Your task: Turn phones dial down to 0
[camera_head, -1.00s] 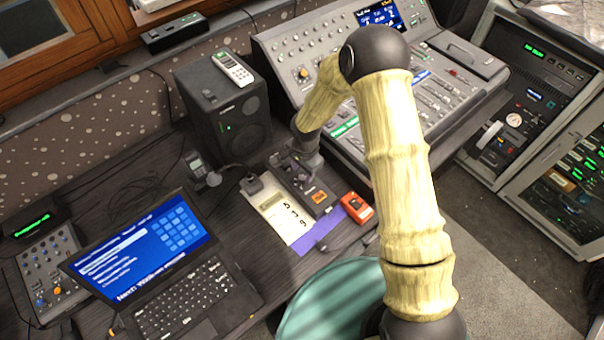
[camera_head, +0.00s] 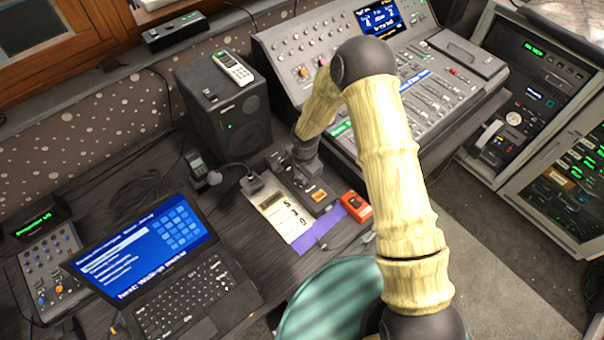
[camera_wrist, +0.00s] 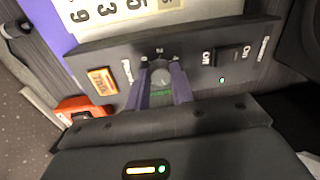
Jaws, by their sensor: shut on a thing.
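The phones dial (camera_wrist: 161,77) is a small grey round knob on the dark control box (camera_wrist: 200,65) in the wrist view. Small white marks ring its far side, too small to read surely. My gripper (camera_wrist: 161,84) is shut on the dial, with one purple-grey finger on each side of it. In the head view the box (camera_head: 291,181) lies on the desk below the speaker. There my gripper (camera_head: 304,152) is over the box's far end and hides the dial.
An on/off switch (camera_wrist: 231,56) with a green light sits right of the dial, and an orange button (camera_wrist: 102,81) left. A red-orange device (camera_head: 356,206) lies beside the box. A gooseneck microphone base (camera_head: 252,184), laptop (camera_head: 160,262) and mixing console (camera_head: 430,115) surround it.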

